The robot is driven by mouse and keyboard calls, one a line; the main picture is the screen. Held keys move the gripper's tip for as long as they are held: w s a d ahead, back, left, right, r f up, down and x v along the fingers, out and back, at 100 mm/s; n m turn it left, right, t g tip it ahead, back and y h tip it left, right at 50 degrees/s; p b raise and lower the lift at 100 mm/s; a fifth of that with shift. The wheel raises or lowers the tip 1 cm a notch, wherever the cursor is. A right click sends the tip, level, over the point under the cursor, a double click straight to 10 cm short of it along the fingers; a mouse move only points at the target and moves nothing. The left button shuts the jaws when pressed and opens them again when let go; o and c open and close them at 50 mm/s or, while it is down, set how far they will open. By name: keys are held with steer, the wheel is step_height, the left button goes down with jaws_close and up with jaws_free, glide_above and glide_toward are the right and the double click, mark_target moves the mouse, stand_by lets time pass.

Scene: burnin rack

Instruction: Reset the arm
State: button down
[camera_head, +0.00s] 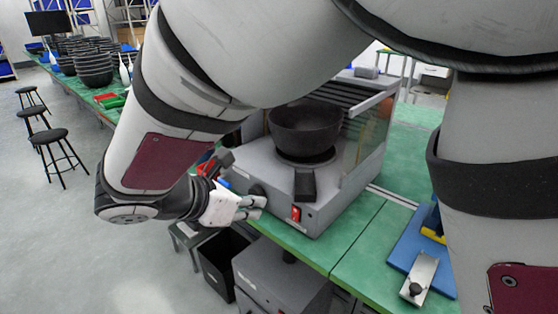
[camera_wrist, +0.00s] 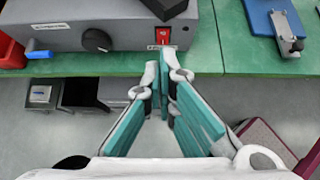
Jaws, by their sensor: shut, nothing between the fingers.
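My gripper (camera_head: 256,208) is at the front edge of the green table, beside the front of a grey machine (camera_head: 322,208). My arm reaches down from the top of the head view and bends at the left. In the wrist view my gripper (camera_wrist: 166,82) points at the table edge, just below the machine's red switch (camera_wrist: 163,35). Its fingers come together at the tips with nothing between them. A dark bowl (camera_head: 305,128) sits on top of the machine.
The green table (camera_head: 365,240) carries a blue board with a metal clamp (camera_head: 420,277) at the right. Dark bins (camera_head: 222,262) stand below the table edge. Stacked dark bowls (camera_head: 93,68) and stools (camera_head: 55,138) are at the far left.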

steer(key=shift+s+a+r, duration=0.1)
steer(key=shift+s+r, duration=0.1)
steer(key=shift+r, duration=0.1)
